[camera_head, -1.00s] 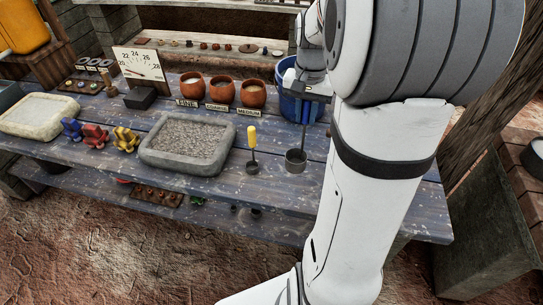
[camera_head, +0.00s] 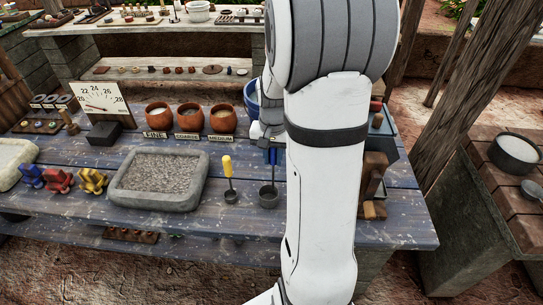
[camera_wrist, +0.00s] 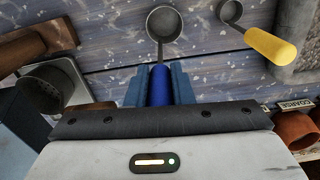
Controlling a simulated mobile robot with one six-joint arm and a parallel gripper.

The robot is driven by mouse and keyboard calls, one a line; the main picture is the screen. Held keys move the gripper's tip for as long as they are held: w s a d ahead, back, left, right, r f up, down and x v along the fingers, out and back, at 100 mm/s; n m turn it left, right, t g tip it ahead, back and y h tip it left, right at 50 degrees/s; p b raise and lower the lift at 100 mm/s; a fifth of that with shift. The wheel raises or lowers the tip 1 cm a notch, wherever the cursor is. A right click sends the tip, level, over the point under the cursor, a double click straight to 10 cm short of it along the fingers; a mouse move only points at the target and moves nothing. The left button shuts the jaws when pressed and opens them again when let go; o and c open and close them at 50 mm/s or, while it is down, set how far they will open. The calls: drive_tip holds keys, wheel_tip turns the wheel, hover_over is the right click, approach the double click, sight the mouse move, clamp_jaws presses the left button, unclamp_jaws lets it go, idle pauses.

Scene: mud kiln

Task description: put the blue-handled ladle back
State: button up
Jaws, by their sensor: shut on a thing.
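The blue-handled ladle (camera_head: 268,195) hangs upright with its grey cup down, over or on the blue plank table, just right of the yellow-handled ladle (camera_head: 231,195). I cannot tell whether the cup touches the planks. My gripper (camera_head: 273,146) is shut on the blue handle, partly hidden by my arm in the head view. In the wrist view the fingers (camera_wrist: 158,82) sit on both sides of the blue handle, and the round cup (camera_wrist: 164,22) shows beyond them. The yellow handle (camera_wrist: 270,45) lies apart to the right there.
A stone tray of gravel (camera_head: 158,178) stands left of the ladles. Clay pots (camera_head: 190,117) with labels stand behind. A blue bucket (camera_head: 251,97) is behind my gripper. Wooden blocks (camera_head: 373,175) are right of my arm. Front planks near the ladles are clear.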

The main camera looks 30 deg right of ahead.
drive_tip(key=shift+s, duration=0.1)
drive_tip(key=o, duration=0.4)
drive_tip(key=shift+f, duration=0.2)
drive_tip(key=o, duration=0.5)
drive_tip(key=shift+r, duration=0.1)
wheel_tip(320, 180, up, 12)
drive_tip(key=shift+f, duration=0.1)
drive_tip(key=s+a+n+t, duration=0.1)
drive_tip(key=s+a+n, duration=0.1)
drive_tip(key=s+a, duration=0.2)
drive_tip(key=s+a+n+t, duration=0.1)
drive_tip(key=s+a+n, duration=0.2)
drive_tip(key=s+a, duration=0.2)
drive_tip(key=s+a+n+t, duration=0.1)
drive_tip(key=s+a+n, duration=0.1)
drive_tip(key=s+a, duration=0.2)
drive_tip(key=shift+s+a+f+n, duration=0.15)
drive_tip(key=shift+a+f+n, duration=0.05)
drive_tip(key=shift+a, duration=0.2)
drive_tip(key=shift+s+a+f+n, duration=0.1)
drive_tip(key=shift+a+f+n, duration=0.1)
drive_tip(key=shift+a, duration=0.15)
drive_tip(key=shift+r, duration=0.1)
